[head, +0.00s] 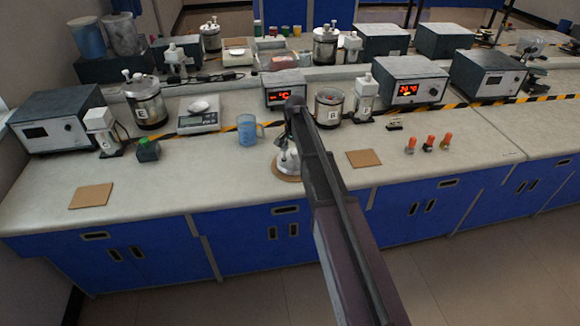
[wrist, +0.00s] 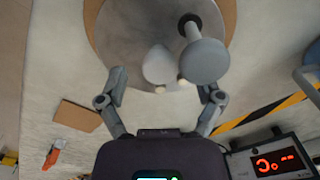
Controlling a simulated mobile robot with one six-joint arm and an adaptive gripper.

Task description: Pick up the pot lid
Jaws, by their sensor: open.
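The pot lid (wrist: 130,35) is a round grey metal disc with a large grey knob (wrist: 206,60) and a smaller pale knob (wrist: 157,65). It lies on a round brown mat (wrist: 94,25). In the head view the lid (head: 287,165) is near the bench's front edge, partly hidden by my arm. My gripper (wrist: 163,82) is open and empty, its fingers apart on either side of the lid's near edge in the wrist view. I cannot tell its height above the lid. An open metal pot marked B (head: 329,108) stands behind, to the right.
A blue mug (head: 247,130) stands left of the lid. A display box with red digits (head: 284,88) is behind. A square brown mat (head: 364,158) and several orange-capped vials (head: 429,143) lie to the right. The front bench at left is mostly clear.

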